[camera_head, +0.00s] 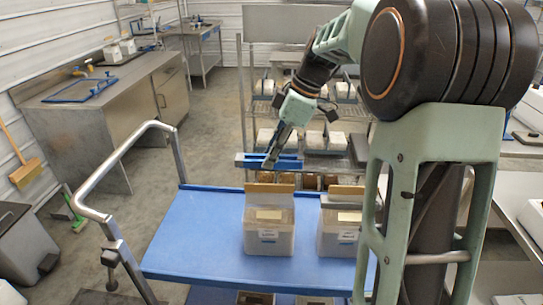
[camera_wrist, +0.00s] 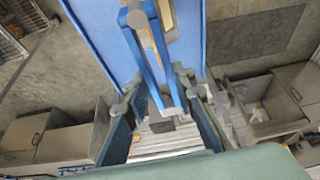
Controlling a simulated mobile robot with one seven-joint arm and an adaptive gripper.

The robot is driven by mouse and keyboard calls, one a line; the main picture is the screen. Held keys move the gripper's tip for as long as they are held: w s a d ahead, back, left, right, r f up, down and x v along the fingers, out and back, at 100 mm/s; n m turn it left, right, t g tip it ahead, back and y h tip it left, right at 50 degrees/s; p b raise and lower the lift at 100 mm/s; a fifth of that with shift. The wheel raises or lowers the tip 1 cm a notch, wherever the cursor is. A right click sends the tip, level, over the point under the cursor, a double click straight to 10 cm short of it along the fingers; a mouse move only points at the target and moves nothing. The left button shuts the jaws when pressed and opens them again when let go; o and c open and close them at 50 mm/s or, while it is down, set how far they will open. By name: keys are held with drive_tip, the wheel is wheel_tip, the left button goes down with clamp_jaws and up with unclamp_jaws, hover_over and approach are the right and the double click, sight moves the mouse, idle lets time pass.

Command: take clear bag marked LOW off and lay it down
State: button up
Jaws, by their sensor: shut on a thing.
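Two clear bags with tan upper flaps and white labels stand upright on a blue cart top (camera_head: 190,235). One is the left bag (camera_head: 268,238), and the other is the right bag (camera_head: 338,240), partly hidden by my arm. The label words are too small to read, so I cannot tell which is marked LOW. My gripper (camera_head: 268,163) is beyond and above the left bag, apart from it. It is shut on a blue bar-like piece (camera_head: 288,161), which also shows between my fingers in the wrist view (camera_wrist: 151,60).
A wire rack (camera_head: 248,100) with several white bags stands behind the cart. A bent metal handle (camera_head: 120,160) rises at the cart's left. A steel counter (camera_head: 110,85) is at the back left. The cart top's left part is clear.

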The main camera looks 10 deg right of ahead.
wheel_tip(320, 180, up, 4)
drive_tip(key=shift+f+p, duration=0.2)
drive_tip(key=shift+p, duration=0.9)
